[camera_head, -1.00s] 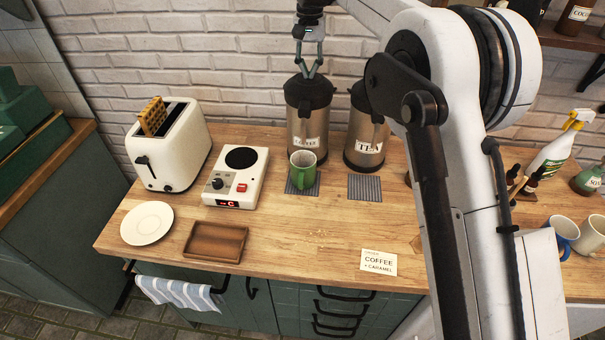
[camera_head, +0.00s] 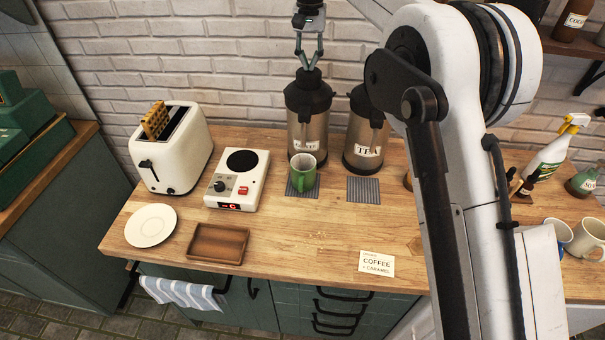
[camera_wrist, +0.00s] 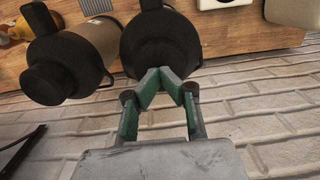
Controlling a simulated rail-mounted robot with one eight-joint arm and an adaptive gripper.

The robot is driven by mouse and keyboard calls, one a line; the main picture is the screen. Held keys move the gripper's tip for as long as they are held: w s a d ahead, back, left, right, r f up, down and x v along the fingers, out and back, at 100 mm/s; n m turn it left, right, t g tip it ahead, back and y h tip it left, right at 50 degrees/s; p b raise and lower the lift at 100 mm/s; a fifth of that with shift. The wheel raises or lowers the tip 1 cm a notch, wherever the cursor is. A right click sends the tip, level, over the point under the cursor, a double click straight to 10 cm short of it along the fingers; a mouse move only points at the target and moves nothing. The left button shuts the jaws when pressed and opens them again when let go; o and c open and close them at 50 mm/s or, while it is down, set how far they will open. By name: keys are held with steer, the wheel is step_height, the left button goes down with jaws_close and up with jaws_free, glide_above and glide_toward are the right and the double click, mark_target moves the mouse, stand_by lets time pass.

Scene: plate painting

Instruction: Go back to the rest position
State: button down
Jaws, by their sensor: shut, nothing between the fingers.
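My gripper (camera_head: 309,64) is shut and empty, just above the black top of the coffee dispenser (camera_head: 308,122) in the head view. In the wrist view its green fingers (camera_wrist: 160,76) meet at the tips in front of a black dispenser lid (camera_wrist: 160,45). I cannot tell whether the fingers touch the lid. A green mug (camera_head: 302,172) stands upright on a dark mat under the coffee dispenser.
The tea dispenser (camera_head: 364,138) stands to the right, with an empty mat (camera_head: 363,190) before it. A hot plate (camera_head: 238,180), toaster (camera_head: 172,150) with a waffle, plate (camera_head: 151,226), wooden tray (camera_head: 218,243) and order card (camera_head: 377,264) share the counter. A brick wall (camera_head: 240,60) is behind.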

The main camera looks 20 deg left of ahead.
steer(key=shift+r+p, duration=0.55)
steer(key=shift+r, duration=0.45)
step_height(320, 180, up, 6)
steer(key=p, duration=0.4)
stand_by(0.5)
steer(key=shift+d, duration=0.1)
